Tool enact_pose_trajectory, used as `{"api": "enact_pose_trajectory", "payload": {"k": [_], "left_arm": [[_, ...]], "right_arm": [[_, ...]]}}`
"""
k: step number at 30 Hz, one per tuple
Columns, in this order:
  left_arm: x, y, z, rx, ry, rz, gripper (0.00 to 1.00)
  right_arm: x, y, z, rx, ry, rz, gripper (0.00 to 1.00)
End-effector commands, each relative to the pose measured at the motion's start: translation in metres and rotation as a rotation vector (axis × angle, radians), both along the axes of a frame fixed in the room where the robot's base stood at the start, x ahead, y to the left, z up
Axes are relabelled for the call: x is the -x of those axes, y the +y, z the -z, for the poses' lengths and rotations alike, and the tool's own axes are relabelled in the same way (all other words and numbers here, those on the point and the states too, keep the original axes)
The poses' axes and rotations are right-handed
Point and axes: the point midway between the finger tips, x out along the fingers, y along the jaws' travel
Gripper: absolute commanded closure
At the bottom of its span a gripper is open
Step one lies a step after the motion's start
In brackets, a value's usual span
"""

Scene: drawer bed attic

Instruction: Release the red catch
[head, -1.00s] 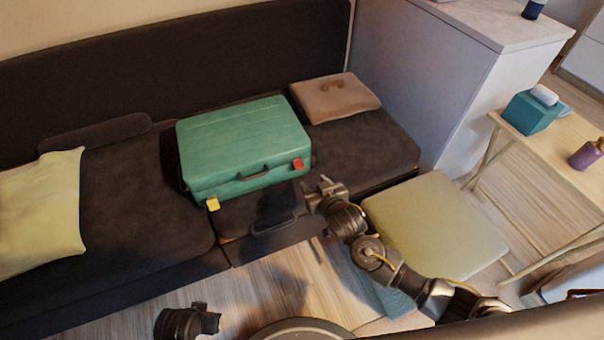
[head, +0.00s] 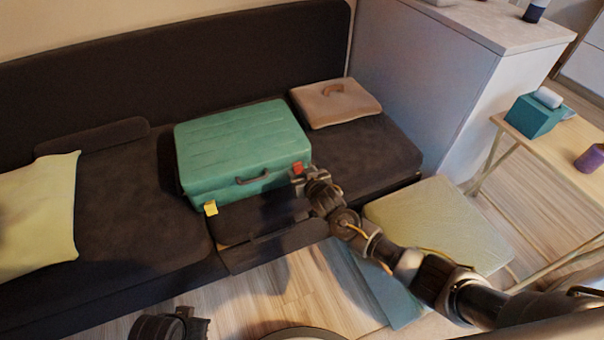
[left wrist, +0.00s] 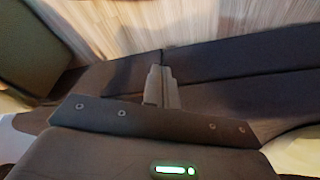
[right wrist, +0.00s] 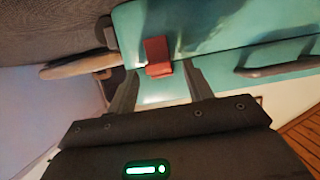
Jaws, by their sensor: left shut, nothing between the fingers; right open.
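A green suitcase (head: 240,145) lies closed on the dark sofa, with a dark handle (head: 252,177) on its front. The red catch (head: 298,168) is at the right of that front, and a yellow catch (head: 211,208) is at the left. My right gripper (head: 299,178) is at the red catch, partly covering it. In the right wrist view, the open fingers (right wrist: 162,80) stand on either side of the red catch (right wrist: 158,56), which is just beyond the tips; contact cannot be told. My left gripper (left wrist: 162,87) is shut and empty, low in front of the sofa.
A pale cushion (head: 38,215) is at the sofa's left. A yellow-green padded seat (head: 440,225) lies beneath my right arm. A side table with a teal box (head: 536,116) stands at right.

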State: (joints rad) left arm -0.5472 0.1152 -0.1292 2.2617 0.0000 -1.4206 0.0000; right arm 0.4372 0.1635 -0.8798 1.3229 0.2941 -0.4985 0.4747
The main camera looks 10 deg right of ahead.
Motion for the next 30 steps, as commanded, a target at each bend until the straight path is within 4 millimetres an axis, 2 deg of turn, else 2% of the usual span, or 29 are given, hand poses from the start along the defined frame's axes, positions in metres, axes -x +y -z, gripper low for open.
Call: {"api": "enact_pose_trajectory", "payload": {"k": [7,17,26,30], "left_arm": [[0.0,0.0,0.0,0.0,0.0,0.0,1.0],[0.0,0.0,0.0,0.0,0.0,0.0,1.0],[0.001,0.0,0.0,0.0,0.003,-0.001,1.0],[0.005,0.001,-0.02,0.001,-0.015,-0.001,1.0]], "right_arm": [[0.0,0.0,0.0,0.0,0.0,-0.001,0.5],[0.0,0.0,0.0,0.001,0.0,-0.001,0.94],[0.002,0.0,0.004,-0.006,-0.02,-0.002,0.94],[0.004,0.0,0.006,-0.017,-0.055,-0.002,0.94]]}}
